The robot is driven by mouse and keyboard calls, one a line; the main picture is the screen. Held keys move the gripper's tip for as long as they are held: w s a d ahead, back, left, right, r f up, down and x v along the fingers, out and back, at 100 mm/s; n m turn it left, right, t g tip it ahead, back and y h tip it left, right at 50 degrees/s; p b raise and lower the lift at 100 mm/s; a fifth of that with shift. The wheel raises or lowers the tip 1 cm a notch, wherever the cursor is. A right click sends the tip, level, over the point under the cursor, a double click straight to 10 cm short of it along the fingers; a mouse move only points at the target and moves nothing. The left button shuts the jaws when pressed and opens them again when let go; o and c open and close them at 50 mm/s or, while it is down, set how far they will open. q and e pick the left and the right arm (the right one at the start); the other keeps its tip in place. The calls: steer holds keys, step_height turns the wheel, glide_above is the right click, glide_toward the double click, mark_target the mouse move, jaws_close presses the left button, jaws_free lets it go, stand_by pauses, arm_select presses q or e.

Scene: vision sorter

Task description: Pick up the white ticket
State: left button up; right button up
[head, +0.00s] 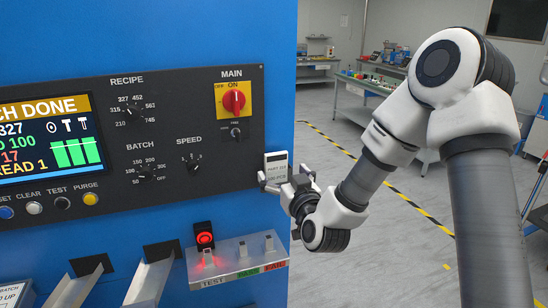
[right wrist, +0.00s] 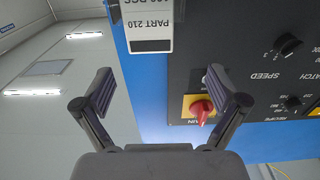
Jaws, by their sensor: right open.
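The white ticket (head: 276,171) is a small upright card with a dark band at its top, at the right edge of the blue machine. In the right wrist view the ticket (right wrist: 152,27) appears upside down at the top, and "PART 210" can be read. My right gripper (head: 283,177) is open around the ticket's lower part in the head view. In the right wrist view the two fingers of the right gripper (right wrist: 160,78) are spread wide, with the ticket just beyond their tips and nothing between them. My left gripper is out of view.
The dark control panel (head: 205,120) with knobs and a red main switch (head: 234,99) is left of the ticket. Below is a grey shelf (head: 240,262) with a red-lit block (head: 204,236) and labelled slots. Metal chutes (head: 150,282) stick out at the lower left. Open floor lies to the right.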

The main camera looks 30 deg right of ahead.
mark_target(277, 162)
steer(key=w+d+p, duration=0.1)
steer(key=w, duration=0.1)
steer(key=w+d+p, duration=0.1)
steer(key=w, duration=0.1)
steer(key=w+d+f+p, duration=0.1)
steer(key=w, duration=0.2)
steer(key=shift+d, duration=0.35)
steer(key=shift+p, duration=0.3)
steer(key=shift+s+a+r, duration=0.2)
steer(key=shift+s+a, duration=0.05)
steer(key=shift+a, duration=0.3)
steer(key=c, duration=0.4)
steer(key=shift+w+f, duration=0.1)
steer(key=shift+w, duration=0.05)
steer(key=c, duration=0.6)
steer(key=shift+w+d+f, duration=0.1)
steer(key=shift+d, duration=0.15)
steer(key=shift+c, duration=0.2)
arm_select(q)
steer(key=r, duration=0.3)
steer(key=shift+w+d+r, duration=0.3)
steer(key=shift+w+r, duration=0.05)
